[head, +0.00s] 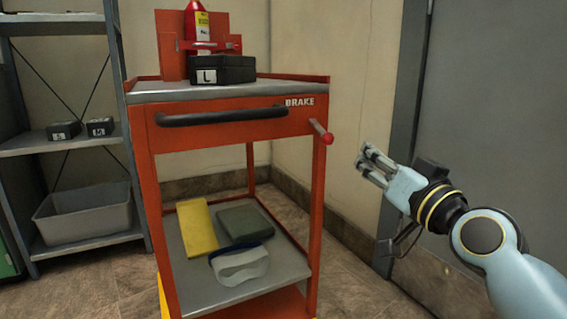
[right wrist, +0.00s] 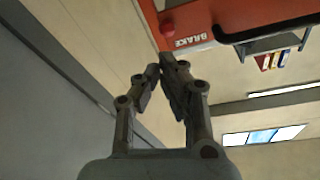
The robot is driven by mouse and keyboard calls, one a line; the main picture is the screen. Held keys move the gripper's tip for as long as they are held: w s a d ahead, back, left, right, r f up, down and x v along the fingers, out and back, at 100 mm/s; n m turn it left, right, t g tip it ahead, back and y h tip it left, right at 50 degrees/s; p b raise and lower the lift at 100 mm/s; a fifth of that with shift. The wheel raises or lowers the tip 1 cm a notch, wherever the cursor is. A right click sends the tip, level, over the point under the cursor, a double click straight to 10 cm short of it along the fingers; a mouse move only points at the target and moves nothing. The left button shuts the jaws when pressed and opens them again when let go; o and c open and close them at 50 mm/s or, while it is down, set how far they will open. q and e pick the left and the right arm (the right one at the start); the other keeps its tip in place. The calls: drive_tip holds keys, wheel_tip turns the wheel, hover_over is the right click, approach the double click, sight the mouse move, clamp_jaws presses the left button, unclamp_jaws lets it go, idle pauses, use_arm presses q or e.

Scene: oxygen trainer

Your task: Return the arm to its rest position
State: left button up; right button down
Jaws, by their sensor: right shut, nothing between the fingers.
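My right arm (head: 480,232) comes in from the right in the head view. Its gripper (head: 368,162) is in the air to the right of the orange cart (head: 230,130), apart from it, and points left. In the right wrist view the same gripper (right wrist: 165,66) has its fingertips close together with nothing held between them. My left gripper is not in view.
A black box marked L (head: 222,70) and a red bottle (head: 198,22) stand on the cart top. The red-tipped brake lever (head: 322,132) sticks out toward my right gripper. A grey shelf (head: 60,142) stands left. A grey door (head: 495,110) is behind my arm.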

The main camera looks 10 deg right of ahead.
drive_tip(key=s+f+n+g+h, duration=0.15)
drive_tip(key=s+f+g, duration=0.55)
drive_tip(key=s+f, duration=1.25)
use_arm(q)
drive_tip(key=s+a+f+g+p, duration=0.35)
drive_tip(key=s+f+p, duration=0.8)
drive_tip(key=p, duration=0.85)
use_arm(e)
drive_tip(key=s+d+f+g+h, duration=0.1)
drive_tip(key=s+d+f+g, duration=0.2)
drive_tip(key=s+f, duration=0.45)
drive_tip(key=s+d+f+g+h, duration=0.15)
drive_tip(key=s+f+g, duration=0.25)
drive_tip(key=s, duration=0.6)
drive_tip(key=s+d+f+g+h, duration=0.1)
drive_tip(key=s+d+f+g, duration=0.3)
drive_tip(key=s, duration=0.5)
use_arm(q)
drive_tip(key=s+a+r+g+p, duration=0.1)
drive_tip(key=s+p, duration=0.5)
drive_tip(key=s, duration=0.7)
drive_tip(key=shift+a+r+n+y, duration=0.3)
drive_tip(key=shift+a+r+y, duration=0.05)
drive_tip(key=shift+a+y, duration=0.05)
use_arm(e)
drive_tip(key=s, duration=1.2)
drive_tip(key=shift+d+f+g, duration=0.3)
drive_tip(key=shift+f, duration=0.1)
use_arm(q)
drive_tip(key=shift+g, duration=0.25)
